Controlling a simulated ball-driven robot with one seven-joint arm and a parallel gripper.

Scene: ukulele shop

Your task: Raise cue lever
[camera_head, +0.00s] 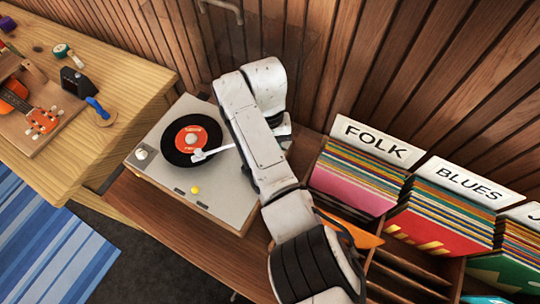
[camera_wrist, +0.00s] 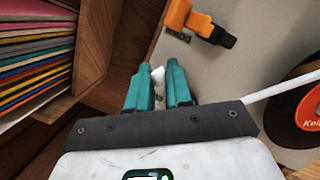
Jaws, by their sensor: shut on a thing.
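The turntable (camera_head: 165,125) has a grey deck with a black record (camera_head: 178,152) and a red label on it. The white tonearm (camera_head: 213,152) reaches over the record; its rear end is hidden behind my arm. In the wrist view the tonearm (camera_wrist: 285,84) enters from the right. My gripper (camera_wrist: 159,72) has two teal fingers at the deck's edge, shut on a small pale piece between them, which looks like the cue lever (camera_wrist: 158,75). Most of this piece is hidden by the fingers. In the head view my arm hides the fingers.
An orange part with a black end (camera_wrist: 178,14) stands on the deck just beyond the fingers. Record crates with FOLK (camera_head: 376,140) and BLUES (camera_head: 466,183) signs stand close on the right. A wooden workbench (camera_head: 120,75) with a ukulele (camera_head: 40,120) is at left. A plank wall stands behind.

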